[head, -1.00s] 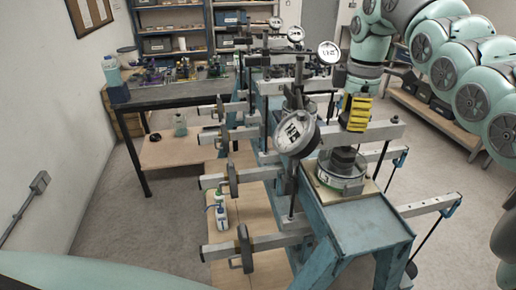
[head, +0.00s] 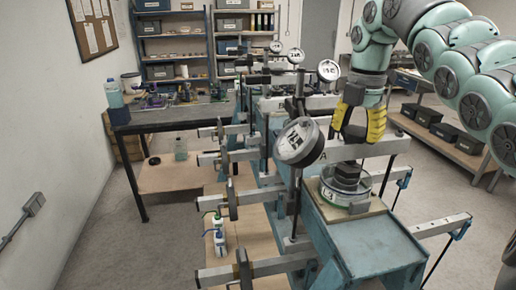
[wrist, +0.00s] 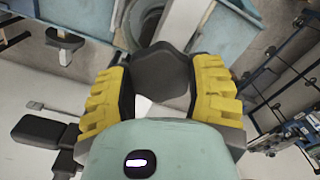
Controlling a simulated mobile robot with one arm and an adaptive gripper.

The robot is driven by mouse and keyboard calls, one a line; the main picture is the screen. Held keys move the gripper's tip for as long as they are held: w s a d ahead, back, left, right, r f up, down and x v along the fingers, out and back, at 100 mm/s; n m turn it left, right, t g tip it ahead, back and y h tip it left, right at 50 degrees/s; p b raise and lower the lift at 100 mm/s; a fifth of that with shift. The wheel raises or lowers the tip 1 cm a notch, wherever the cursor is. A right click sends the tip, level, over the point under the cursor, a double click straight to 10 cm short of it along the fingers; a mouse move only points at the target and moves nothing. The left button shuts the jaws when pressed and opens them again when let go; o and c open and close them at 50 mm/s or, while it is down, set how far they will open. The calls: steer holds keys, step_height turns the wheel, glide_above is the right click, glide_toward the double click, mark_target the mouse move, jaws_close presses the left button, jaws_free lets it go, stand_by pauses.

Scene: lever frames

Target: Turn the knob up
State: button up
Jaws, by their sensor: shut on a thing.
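My gripper (head: 356,138) has yellow-backed fingers and points down just above the nearest lever beam (head: 370,149). In the wrist view, my gripper (wrist: 162,85) has its fingers on either side of a dark, faceted knob (wrist: 162,70) and is shut on it. In the head view the fingers and beam largely hide the knob. Below the beam, a dark block sits on a round clear cell (head: 345,190) on the blue frame. The knob's markings cannot be seen.
A large dial gauge (head: 299,142) stands close left of my gripper, with more gauges behind. Blue lever frames (head: 365,240) with protruding beams and thin rods crowd the area. A dark table (head: 180,113) stands at left; shelves line the back.

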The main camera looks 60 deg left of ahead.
steer(key=shift+n, duration=1.2)
steer(key=o, duration=1.3)
